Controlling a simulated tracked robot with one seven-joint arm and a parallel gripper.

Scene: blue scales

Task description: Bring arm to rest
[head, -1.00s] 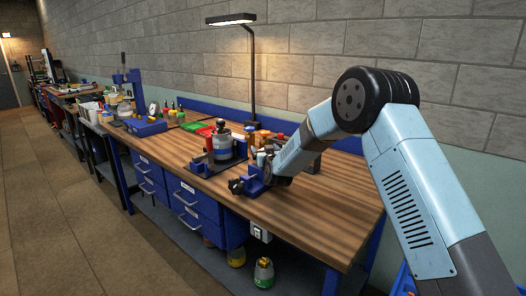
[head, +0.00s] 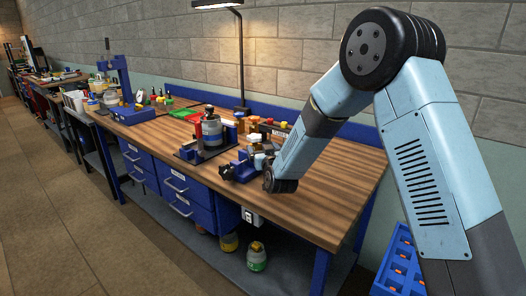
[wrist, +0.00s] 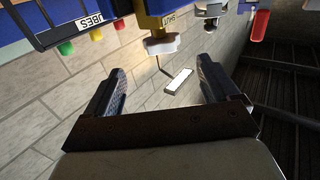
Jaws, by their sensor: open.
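My arm (head: 330,105) reaches in from the right over the workbench in the head view, its elbow raised and its forearm sloping down to the bench's front half. My gripper (wrist: 158,88) shows in the wrist view with its two dark fingers spread wide and nothing between them. In the head view the forearm's end hides most of the gripper.
The wooden workbench (head: 330,205) is bare at its right front. A grey container with a dark lid (head: 211,130) stands left of my forearm, with small bottles behind. A desk lamp (head: 240,60) rises at the back. A blue crate (head: 400,262) sits low at right.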

